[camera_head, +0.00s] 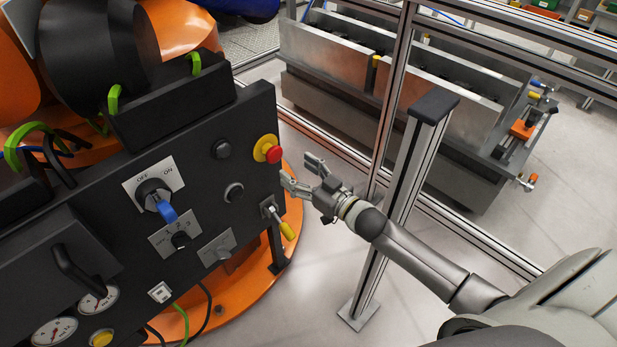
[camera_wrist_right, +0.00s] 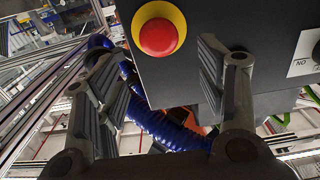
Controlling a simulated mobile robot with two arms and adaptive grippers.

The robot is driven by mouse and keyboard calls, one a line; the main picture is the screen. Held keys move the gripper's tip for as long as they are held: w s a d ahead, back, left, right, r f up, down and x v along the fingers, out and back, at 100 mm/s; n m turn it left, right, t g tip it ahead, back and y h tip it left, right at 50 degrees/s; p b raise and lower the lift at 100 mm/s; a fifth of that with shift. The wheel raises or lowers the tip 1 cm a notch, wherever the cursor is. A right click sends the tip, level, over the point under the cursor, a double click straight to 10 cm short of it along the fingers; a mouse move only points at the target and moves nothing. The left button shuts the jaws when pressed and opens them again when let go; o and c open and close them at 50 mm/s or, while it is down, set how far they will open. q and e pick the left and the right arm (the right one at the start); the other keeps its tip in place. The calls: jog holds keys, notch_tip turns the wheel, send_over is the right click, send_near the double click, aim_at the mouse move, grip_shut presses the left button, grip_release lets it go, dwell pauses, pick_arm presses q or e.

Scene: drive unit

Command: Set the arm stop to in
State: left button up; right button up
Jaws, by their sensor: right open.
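The arm stop appears to be the red round button on a yellow collar (camera_head: 274,155), at the upper right of the black drive-unit panel (camera_head: 215,185). In the right wrist view the red button (camera_wrist_right: 158,37) faces me at the top, between the lines of my two fingers. It stands out from its collar in the head view. My right gripper (camera_head: 301,172) is open and empty, just right of the button, with a small gap between them. Its two fingers also frame the view at the right wrist (camera_wrist_right: 155,75). My left gripper is not in view.
The panel also carries a blue-handled OFF/ON switch (camera_head: 166,210), a 1-2-3 selector (camera_head: 180,240), a yellow-tipped lever (camera_head: 287,229) and gauges (camera_head: 98,299). A metal fence post (camera_head: 405,165) stands close behind my right forearm. Blue corrugated hose (camera_wrist_right: 165,128) shows in the wrist view.

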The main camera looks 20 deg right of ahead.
jog(key=shift+v, duration=1.6)
jog(key=s+d+f+m+g+h+p, duration=0.1)
jog(key=s+d+f+g+h, duration=0.3)
jog(key=f, duration=0.7)
jog(key=s+a+f+m+g, duration=0.1)
jog(key=s+f, duration=0.6)
jog(key=f, duration=0.4)
jog(key=s+d+f+g+h+p, duration=0.1)
jog(key=s+d+f+g+h, duration=0.3)
jog(key=f, duration=0.6)
jog(key=s+a+f+g, duration=0.2)
jog(key=s+f, duration=0.3)
jog(key=s, duration=0.6)
jog(key=s+a+f+g+y, duration=0.1)
jog(key=s+a+f+g, duration=0.1)
jog(key=s, duration=0.8)
jog(key=s+a+f+g+p, duration=0.1)
jog(key=s+a+f+g, duration=0.2)
jog(key=s+f, duration=0.4)
jog(key=s+a, duration=0.1)
jog(key=s, duration=0.3)
jog(key=shift+s+f+y, duration=0.35)
jog(key=shift+f+y, duration=0.05)
jog(key=shift+a, duration=0.1)
